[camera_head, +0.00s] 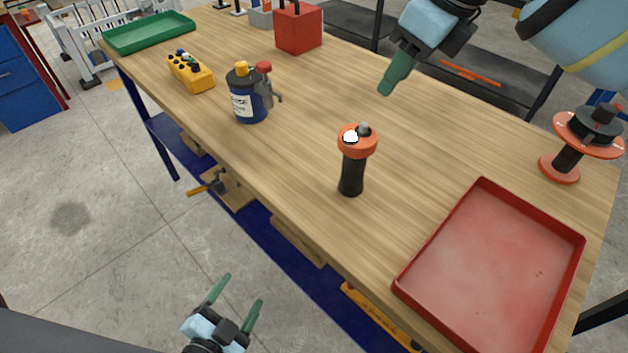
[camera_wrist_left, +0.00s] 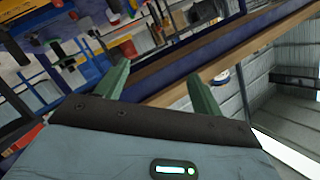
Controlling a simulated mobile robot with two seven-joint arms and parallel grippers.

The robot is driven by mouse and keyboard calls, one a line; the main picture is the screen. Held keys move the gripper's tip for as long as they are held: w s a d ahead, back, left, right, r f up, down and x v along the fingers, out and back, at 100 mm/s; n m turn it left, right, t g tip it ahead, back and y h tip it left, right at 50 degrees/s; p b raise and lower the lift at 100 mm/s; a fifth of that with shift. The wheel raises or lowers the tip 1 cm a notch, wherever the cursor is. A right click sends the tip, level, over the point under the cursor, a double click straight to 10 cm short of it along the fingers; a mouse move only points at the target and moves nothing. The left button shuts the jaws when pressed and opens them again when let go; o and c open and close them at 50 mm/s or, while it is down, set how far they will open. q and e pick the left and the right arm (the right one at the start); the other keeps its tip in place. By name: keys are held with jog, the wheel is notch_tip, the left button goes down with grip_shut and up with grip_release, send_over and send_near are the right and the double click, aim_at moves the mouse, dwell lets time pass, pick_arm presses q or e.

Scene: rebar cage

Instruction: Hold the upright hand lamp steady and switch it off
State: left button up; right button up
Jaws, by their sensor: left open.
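The hand lamp (camera_head: 352,172) stands upright on the workbench, with a black handle and an orange head. A bright white spot shows on its head, beside a small grey knob on top. My left gripper (camera_head: 241,291) is open and empty, off the bench's front edge, to the lower left of the lamp. Its two green fingers also show apart in the left wrist view (camera_wrist_left: 157,76); the lamp is not seen there. My right gripper (camera_head: 388,85) is above the bench, up and right of the lamp, apart from it. Its fingers overlap, so its opening is unclear.
The wooden workbench (camera_head: 300,185) is clear around the lamp. A red tray (camera_head: 490,265) lies to the right, and an orange-flanged spool (camera_head: 572,150) stands behind it. A blue canister (camera_head: 247,100), yellow control box (camera_head: 190,73), red box (camera_head: 298,28) and green tray (camera_head: 150,33) are farther left.

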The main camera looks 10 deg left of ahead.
pick_arm(q)
jog(key=w+d+r+m+t+h, duration=0.2)
jog(key=w+r+m+t, duration=0.2)
jog(key=w+r+m, duration=0.55)
jog(key=w+d+r+m+g+h, duration=0.1)
jog(key=d+r+m+g+h, duration=0.35)
jog(key=r+m+h, duration=0.75)
jog(key=d+r+m+g+h, duration=0.3)
jog(key=d+r+m+h, duration=0.3)
jog(key=r+m, duration=1.05)
jog(key=g+y, duration=0.1)
jog(key=y, duration=0.7)
send_near(342, 174)
jog(key=shift+n, duration=0.3)
jog(key=w+d, duration=0.1)
jog(key=w+d+r, duration=0.1)
jog(key=d, duration=0.1)
jog(key=shift+w+d, duration=0.1)
jog(key=shift+d, duration=0.15)
jog(key=shift+a+f, duration=0.1)
jog(key=shift+f, duration=0.25)
jog(key=shift+x, duration=3.95)
jog(key=shift+c, duration=0.3)
